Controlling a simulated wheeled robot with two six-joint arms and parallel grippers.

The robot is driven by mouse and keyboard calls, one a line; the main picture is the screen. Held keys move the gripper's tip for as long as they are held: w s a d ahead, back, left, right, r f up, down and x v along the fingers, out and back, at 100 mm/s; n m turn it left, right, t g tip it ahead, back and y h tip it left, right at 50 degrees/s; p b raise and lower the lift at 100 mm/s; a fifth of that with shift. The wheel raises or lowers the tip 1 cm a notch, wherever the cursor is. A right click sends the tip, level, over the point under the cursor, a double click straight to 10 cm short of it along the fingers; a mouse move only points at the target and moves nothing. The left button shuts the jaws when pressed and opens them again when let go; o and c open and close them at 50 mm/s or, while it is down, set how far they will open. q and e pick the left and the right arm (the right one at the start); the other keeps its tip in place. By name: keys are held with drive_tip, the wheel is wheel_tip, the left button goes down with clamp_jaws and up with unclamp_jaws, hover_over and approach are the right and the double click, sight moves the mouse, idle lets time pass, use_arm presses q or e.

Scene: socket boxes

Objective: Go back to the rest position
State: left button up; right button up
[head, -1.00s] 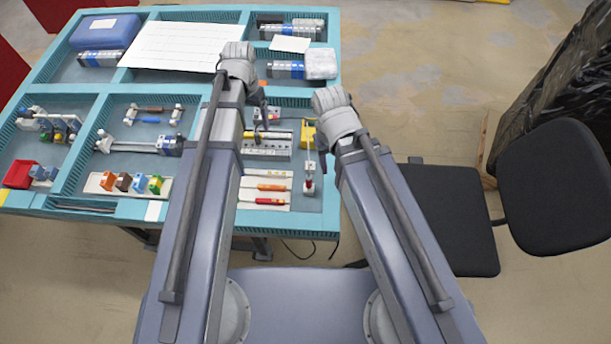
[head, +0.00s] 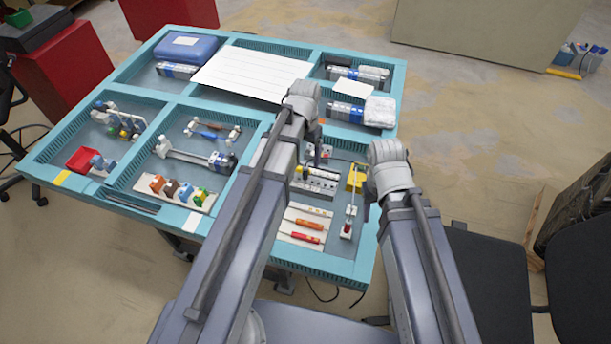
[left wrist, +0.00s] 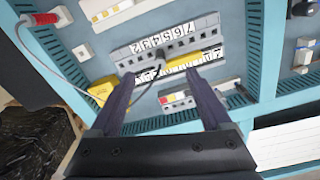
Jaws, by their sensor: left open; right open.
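My left gripper (head: 317,156) hangs over the right front compartment of the teal sectioned table (head: 392,100). In the left wrist view its two dark fingers (left wrist: 160,77) are spread apart, with nothing held between them. Beyond them are a grey socket strip with numbered labels (left wrist: 168,45) and a black plug. My right gripper (head: 366,192) is beside the yellow box (head: 355,178) at the table's right edge. It is open, but its fingers are mostly hidden by its wrist.
Screwdrivers (head: 306,230) lie in the right front compartment. A socket with a red-tipped plug (head: 347,231) stands near the edge. Black chairs (head: 485,280) are close on the right. Open floor (head: 480,130) lies beyond the table's right side.

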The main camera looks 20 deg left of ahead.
idle(0.3)
use_arm(q)
drive_tip(key=s+d+y, duration=0.1)
drive_tip(key=s+d, duration=0.9)
drive_tip(key=s, duration=0.4)
drive_tip(key=shift+s+d, duration=0.15)
drive_tip(key=shift+d, duration=0.1)
drive_tip(key=shift+r, duration=0.1)
drive_tip(key=shift+c, duration=0.4)
